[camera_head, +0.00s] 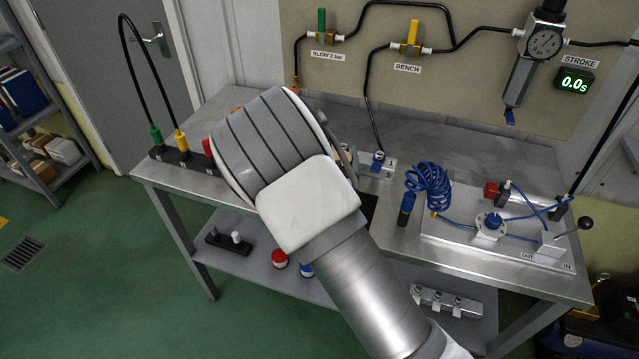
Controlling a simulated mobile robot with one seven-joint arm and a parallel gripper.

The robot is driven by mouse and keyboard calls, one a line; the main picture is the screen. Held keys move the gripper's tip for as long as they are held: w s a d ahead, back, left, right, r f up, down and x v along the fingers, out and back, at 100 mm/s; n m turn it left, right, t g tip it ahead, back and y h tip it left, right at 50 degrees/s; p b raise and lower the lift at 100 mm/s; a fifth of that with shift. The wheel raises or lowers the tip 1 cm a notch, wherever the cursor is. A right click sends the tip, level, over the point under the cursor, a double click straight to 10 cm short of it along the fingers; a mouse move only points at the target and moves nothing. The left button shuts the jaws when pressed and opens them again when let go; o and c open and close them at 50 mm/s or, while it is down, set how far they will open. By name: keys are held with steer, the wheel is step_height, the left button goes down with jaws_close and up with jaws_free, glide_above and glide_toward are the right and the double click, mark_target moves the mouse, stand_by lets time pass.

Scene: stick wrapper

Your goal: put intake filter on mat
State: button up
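My arm's large grey and white wrist fills the middle of the view, over the metal bench (230,110). It hides my gripper, so its fingers and anything between them do not show. A black flat patch (369,204) peeks out right of my wrist on the bench top; it may be the mat, mostly hidden. I cannot pick out the intake filter for sure. A small metal block with a blue-topped fitting (377,158) stands just right of my wrist, near the back.
A coiled blue hose (429,184) and a plate with a round blue-centred valve (490,224) and a lever (586,223) occupy the right side. A black rack with coloured plugs (182,158) stands at left. The lower shelf holds red (280,258) and blue jars.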

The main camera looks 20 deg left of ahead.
steer(key=s+a+f, duration=0.1)
steer(key=a, duration=0.1)
steer(key=s+a+f, duration=0.2)
steer(key=shift+f+b, duration=0.4)
steer(key=shift+f, duration=1.6)
steer(key=shift+f, duration=0.2)
steer(key=o, duration=1.3)
steer(key=shift+r, duration=0.15)
